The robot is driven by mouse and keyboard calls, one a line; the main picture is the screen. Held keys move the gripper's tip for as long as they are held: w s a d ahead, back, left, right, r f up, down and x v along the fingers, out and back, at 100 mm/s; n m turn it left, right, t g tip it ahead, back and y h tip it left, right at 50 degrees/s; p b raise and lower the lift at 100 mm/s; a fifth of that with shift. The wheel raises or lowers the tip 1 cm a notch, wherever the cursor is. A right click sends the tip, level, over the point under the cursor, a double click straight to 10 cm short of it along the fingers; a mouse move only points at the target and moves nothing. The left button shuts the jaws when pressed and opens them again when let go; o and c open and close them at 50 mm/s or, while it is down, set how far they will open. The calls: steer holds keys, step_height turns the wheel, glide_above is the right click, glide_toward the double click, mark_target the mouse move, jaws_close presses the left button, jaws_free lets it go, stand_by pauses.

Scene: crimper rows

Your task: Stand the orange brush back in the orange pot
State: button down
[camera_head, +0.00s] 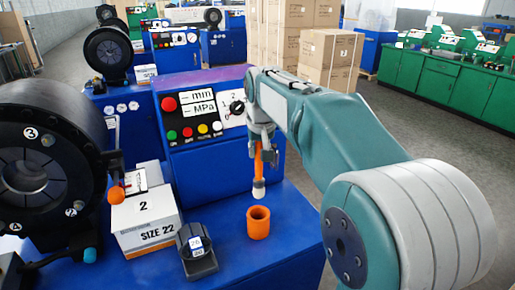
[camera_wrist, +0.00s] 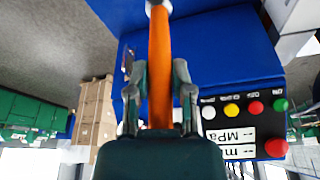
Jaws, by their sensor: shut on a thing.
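The orange brush (camera_head: 259,172) hangs nearly upright from my gripper (camera_head: 262,143), its pale tip pointing down. My gripper is shut on the brush's upper part; the wrist view also shows the brush (camera_wrist: 159,65) between the two fingers (camera_wrist: 160,95). The orange pot (camera_head: 258,222) stands upright on the blue bench top. The brush's tip is above the pot's rim and apart from it. The pot is not seen in the wrist view.
A white box marked SIZE 22 (camera_head: 145,222) and a dark block labelled 26 (camera_head: 196,250) stand left of the pot. A blue control panel (camera_head: 205,120) rises behind. A large black crimper head (camera_head: 45,160) is at left. Bench right of the pot is clear.

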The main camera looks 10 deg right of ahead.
mark_target(259, 188)
steer(key=shift+a+f, duration=0.2)
steer(key=shift+f, duration=1.3)
steer(key=shift+d+f, duration=0.1)
steer(key=shift+f, duration=5.3)
steer(key=shift+c, duration=2.1)
jaws_free()
steer(key=v, duration=1.2)
